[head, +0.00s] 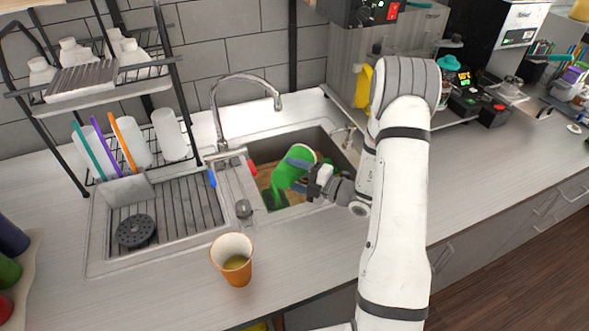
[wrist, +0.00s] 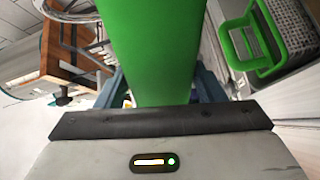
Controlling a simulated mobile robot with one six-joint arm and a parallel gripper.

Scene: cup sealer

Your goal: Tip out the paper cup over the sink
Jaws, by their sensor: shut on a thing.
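A green paper cup (head: 290,170) is over the sink basin (head: 262,152), tilted steeply, with a pale end at the upper right and the other end pointing down to the left. My gripper (head: 312,174) is shut on its side. In the wrist view the green cup wall (wrist: 148,50) fills the middle, between my gripper's fingers (wrist: 160,88). A green patch (head: 275,199) lies below the cup in the basin; I cannot tell whether it is liquid or an object. The cup's inside is hidden.
An orange cup (head: 233,262) with yellowish liquid stands upright on the front counter. The faucet (head: 240,95) arches behind the basin. A ribbed drainboard (head: 165,215) and dish rack (head: 110,165) are left. A green-handled thing (wrist: 250,40) shows in the wrist view.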

